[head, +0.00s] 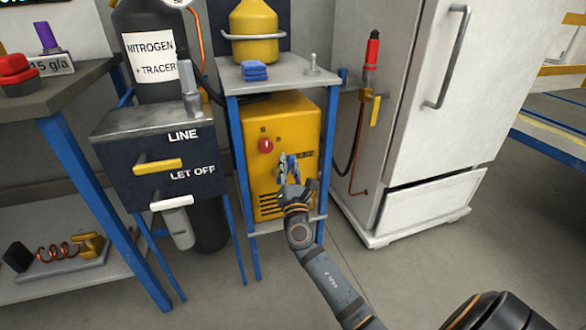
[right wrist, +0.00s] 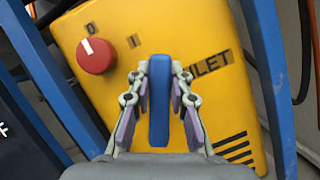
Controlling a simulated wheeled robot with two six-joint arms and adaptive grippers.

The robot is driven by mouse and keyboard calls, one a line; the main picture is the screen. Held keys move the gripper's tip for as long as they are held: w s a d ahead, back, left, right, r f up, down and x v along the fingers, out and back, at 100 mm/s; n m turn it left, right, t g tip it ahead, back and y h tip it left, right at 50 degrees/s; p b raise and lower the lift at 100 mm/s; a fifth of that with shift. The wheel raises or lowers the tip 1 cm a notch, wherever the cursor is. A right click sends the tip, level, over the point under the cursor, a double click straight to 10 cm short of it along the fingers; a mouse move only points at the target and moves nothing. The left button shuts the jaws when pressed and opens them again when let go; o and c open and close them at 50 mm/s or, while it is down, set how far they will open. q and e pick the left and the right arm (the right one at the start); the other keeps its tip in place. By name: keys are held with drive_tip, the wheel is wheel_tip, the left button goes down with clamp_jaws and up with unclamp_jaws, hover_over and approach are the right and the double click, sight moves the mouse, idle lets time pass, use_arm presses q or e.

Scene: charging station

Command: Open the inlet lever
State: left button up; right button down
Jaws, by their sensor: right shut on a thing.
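The yellow machine (head: 300,115) stands on the lower shelf of the blue-legged stand. In the right wrist view, the blue inlet lever (right wrist: 159,105) stands out from the yellow front panel (right wrist: 195,50), beside a partly covered label ending in "LET". My right gripper (head: 288,158) is at the machine's front. Its fingers (right wrist: 160,72) are shut on the blue lever, one on each side. The lever appears upright in the right wrist view; the gripper mostly hides it in the head view. My left gripper is in neither view.
The stand's blue legs (head: 240,190) flank the machine. A dark panel with a yellow handle (head: 158,166) is left, a white cabinet (head: 440,120) right. The floor in front is clear.

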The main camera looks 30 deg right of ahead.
drive_tip(key=n, duration=0.1)
drive_tip(key=a+n+t+y, duration=0.1)
drive_tip(key=n, duration=0.1)
drive_tip(key=n+y, duration=0.1)
drive_tip(key=shift+w+a+r+n, duration=0.15)
drive_tip(key=shift+a+n, duration=0.15)
drive_tip(key=shift+w+a+n+t+y+b, duration=0.1)
drive_tip(key=shift+a+n+t+y+b, duration=0.25)
drive_tip(key=shift+n, duration=0.35)
drive_tip(key=shift+w+a+n+t+y, duration=0.15)
drive_tip(key=shift+n+y, duration=0.3)
drive_tip(key=shift+n, duration=0.25)
drive_tip(key=shift+s, duration=0.1)
drive_tip(key=c, duration=1.2)
unclamp_jaws()
drive_tip(key=shift+r, duration=0.1)
drive_tip(key=v, duration=1.2)
drive_tip(key=shift+r, duration=0.1)
